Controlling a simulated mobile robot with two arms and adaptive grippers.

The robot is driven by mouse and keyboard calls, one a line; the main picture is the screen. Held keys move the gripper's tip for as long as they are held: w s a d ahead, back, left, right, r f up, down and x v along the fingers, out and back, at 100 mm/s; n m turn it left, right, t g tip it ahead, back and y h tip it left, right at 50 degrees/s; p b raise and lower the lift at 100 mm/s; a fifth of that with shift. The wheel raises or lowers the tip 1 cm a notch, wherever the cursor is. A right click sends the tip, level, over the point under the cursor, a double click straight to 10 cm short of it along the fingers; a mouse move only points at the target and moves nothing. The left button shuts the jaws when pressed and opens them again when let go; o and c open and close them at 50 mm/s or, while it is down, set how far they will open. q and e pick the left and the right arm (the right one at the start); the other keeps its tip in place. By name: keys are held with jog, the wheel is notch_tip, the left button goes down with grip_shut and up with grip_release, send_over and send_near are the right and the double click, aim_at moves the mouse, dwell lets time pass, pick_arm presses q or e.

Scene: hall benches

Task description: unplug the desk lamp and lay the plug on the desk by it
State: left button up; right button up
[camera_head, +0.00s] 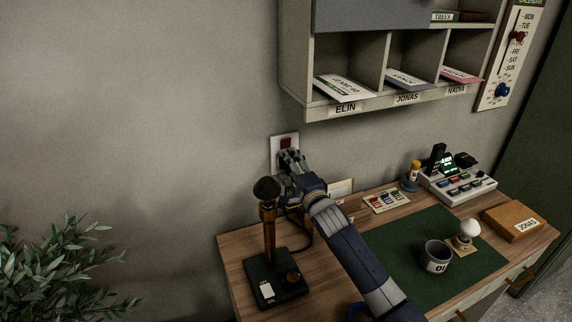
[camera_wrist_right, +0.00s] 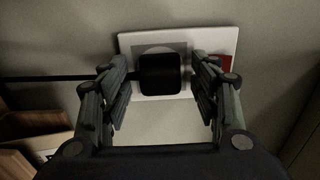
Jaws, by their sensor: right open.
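The desk lamp (camera_head: 268,226) stands upright at the desk's left end, with a dark head, brown stem and dark base. Its black plug (camera_wrist_right: 160,74) is at the white wall socket (camera_wrist_right: 133,42) and a black cord (camera_wrist_right: 50,78) runs from it to the left in the wrist view. My right gripper (camera_head: 288,160) is at the socket, its open fingers on either side of the plug with gaps visible. In the head view, the gripper hides the plug. My left gripper is not in view.
The wooden desk (camera_head: 237,249) holds a green mat (camera_head: 405,285), a dark mug (camera_head: 436,257), a white-topped object (camera_head: 468,231), a wooden box (camera_head: 514,221) and a keyed device (camera_head: 459,184). Pigeonholes (camera_head: 296,75) hang above. A plant (camera_head: 55,265) stands left. Bare desk surrounds the lamp base.

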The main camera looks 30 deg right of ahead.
jog(key=shift+p, duration=0.3)
dwell(0.6)
grip_shut()
jog(key=shift+s, duration=0.15)
jog(key=s+p, duration=0.3)
jog(key=s, duration=0.2)
jog(key=shift+s+a+p, duration=0.2)
jog(key=shift+s+p, duration=0.15)
dwell(0.8)
dwell(0.4)
